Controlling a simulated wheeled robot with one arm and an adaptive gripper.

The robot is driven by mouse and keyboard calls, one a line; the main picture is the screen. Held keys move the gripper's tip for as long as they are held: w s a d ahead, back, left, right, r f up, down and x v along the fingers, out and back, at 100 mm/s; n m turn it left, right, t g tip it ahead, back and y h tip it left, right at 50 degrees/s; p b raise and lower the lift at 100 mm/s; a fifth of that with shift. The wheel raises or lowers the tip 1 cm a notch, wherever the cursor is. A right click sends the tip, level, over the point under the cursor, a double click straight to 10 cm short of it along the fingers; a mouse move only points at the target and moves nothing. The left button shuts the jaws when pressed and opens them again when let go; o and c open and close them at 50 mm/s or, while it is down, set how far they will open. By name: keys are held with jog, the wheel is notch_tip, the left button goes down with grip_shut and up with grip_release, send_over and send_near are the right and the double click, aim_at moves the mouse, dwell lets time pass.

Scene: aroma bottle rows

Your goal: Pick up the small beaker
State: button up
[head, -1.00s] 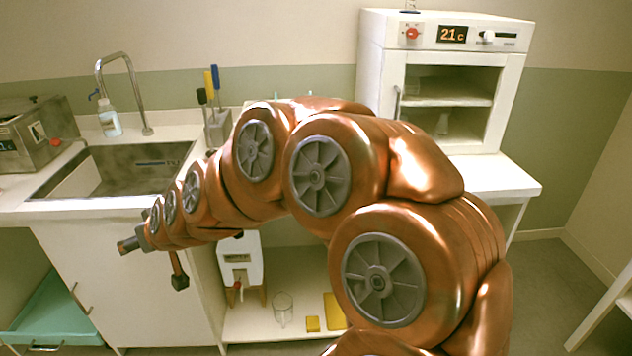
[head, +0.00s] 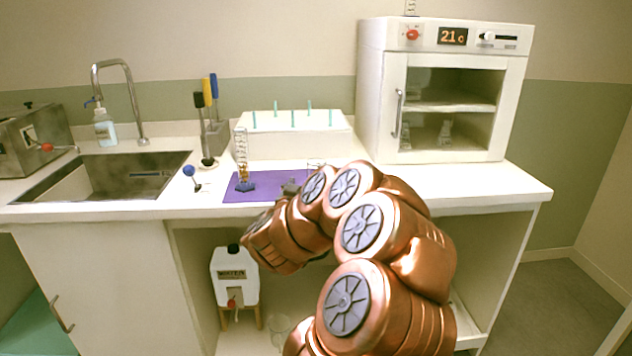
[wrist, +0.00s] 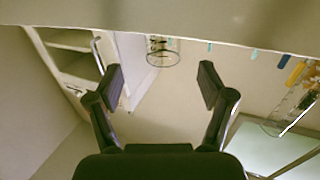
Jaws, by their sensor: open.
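A clear glass beaker (wrist: 163,52) shows in the wrist view beyond and between my fingers, its round rim visible and its lower part cut off by a pale edge. My gripper (wrist: 160,82) is open and empty, with its two dark fingers wide apart and not touching the beaker. In the head view a faint glass outline (head: 316,164) behind my arm may be the same beaker. My gripper is hidden behind my arm in the head view. Another clear glass vessel (head: 281,330) stands on the lower shelf, partly covered by my arm.
On the counter are a purple mat (head: 255,192) with a tall glass column (head: 241,158), a white pegged rack (head: 295,143) and a white oven (head: 440,95) at right. The sink (head: 110,175) is left. The pale counter edge (wrist: 150,20) lies close by in the wrist view.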

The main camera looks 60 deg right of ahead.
jog(key=shift+s+d, duration=0.1)
jog(key=shift+d, duration=0.25)
jog(key=shift+w+d, duration=0.25)
jog(key=shift+d, duration=0.45)
jog(key=shift+w+x, duration=0.2)
jog(key=shift+x, duration=1.25)
jog(key=shift+w+x, duration=0.2)
jog(key=shift+x, duration=1.25)
jog(key=shift+a, duration=0.15)
jog(key=shift+c, duration=0.3)
jog(key=c, duration=1.2)
